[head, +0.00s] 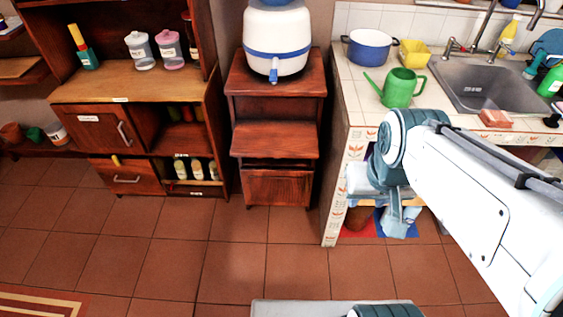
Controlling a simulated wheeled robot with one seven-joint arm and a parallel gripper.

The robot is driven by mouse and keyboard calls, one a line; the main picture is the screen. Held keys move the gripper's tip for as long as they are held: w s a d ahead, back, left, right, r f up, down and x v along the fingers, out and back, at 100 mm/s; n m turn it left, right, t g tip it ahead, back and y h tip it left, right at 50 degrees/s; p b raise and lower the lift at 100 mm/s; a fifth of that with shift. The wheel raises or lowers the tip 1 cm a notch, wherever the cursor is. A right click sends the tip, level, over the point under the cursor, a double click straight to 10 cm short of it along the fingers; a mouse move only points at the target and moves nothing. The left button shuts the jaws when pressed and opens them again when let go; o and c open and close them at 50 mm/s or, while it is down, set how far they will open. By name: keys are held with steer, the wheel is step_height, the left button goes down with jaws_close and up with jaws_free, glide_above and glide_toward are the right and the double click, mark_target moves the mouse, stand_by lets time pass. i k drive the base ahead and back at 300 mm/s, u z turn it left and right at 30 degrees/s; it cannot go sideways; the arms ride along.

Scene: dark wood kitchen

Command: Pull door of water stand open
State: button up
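The water stand (275,138) is a dark red wooden stand in the upper middle of the head view. A white and blue water dispenser (277,40) stands on its top. Its door (277,187) is the low wooden panel near the floor, and it looks closed. A dark gap shows along the panel's top edge. My gripper (396,222) hangs at the right, in front of the tiled counter's lower shelf and well to the right of the door. It touches nothing that I can make out. Its fingers are small and partly unclear, so their opening cannot be told.
A wooden cabinet (135,115) with jars and bottles stands left of the stand. The tiled counter (355,95) with a green watering can (399,88), a blue pot (370,48) and a sink (480,85) stands right. The tiled floor (235,245) before the stand is clear.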

mark_target(266, 186)
steer(key=k, duration=1.2)
steer(key=z, duration=0.7)
steer(key=i, duration=1.55)
steer(key=u, duration=0.75)
